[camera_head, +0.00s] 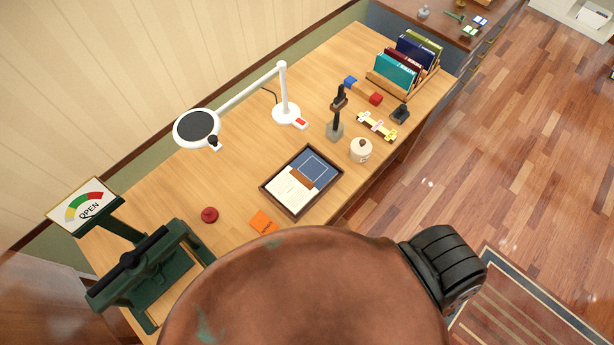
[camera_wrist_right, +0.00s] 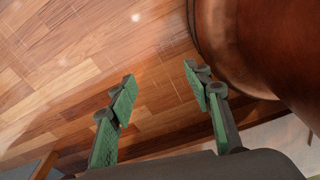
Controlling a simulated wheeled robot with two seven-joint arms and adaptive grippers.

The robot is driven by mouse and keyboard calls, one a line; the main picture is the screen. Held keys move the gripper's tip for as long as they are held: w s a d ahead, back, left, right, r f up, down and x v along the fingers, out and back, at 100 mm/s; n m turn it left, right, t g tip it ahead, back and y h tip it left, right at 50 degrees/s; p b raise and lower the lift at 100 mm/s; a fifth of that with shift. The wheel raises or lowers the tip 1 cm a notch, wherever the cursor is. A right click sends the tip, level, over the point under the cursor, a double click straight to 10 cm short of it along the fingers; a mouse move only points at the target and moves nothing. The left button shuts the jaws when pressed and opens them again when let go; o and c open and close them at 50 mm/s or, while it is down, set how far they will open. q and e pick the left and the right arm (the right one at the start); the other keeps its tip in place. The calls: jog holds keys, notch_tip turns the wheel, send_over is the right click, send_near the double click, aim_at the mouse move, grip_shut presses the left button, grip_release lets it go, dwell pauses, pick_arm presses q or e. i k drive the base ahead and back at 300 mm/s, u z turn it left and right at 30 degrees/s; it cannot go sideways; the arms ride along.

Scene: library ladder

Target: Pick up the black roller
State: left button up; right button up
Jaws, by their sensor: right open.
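A dark upright tool (camera_head: 338,103) stands in a small grey base on the wooden desk, right of the white lamp. It may be the black roller, but its shape is too small to tell. A small black object (camera_head: 400,114) lies near the desk's right edge. My right gripper (camera_wrist_right: 160,74) shows in the right wrist view, open and empty, with green-padded fingers apart over the wooden floor. No roller shows in that view. Neither gripper shows in the head view.
The desk holds a framed tray (camera_head: 267,186), a lamp (camera_head: 285,113), a cream pot (camera_head: 361,150), a book rack (camera_head: 371,85), an orange block (camera_head: 263,222), a red knob (camera_head: 209,215) and a green press (camera_head: 180,275). A large copper-brown form blocks the lower middle.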

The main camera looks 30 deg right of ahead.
aim_at(400, 115)
jog(key=u, duration=0.05)
jog(key=k, duration=1.1)
jog(key=z, duration=1.25)
jog(key=i, duration=1.2)
jog(key=z, duration=0.15)
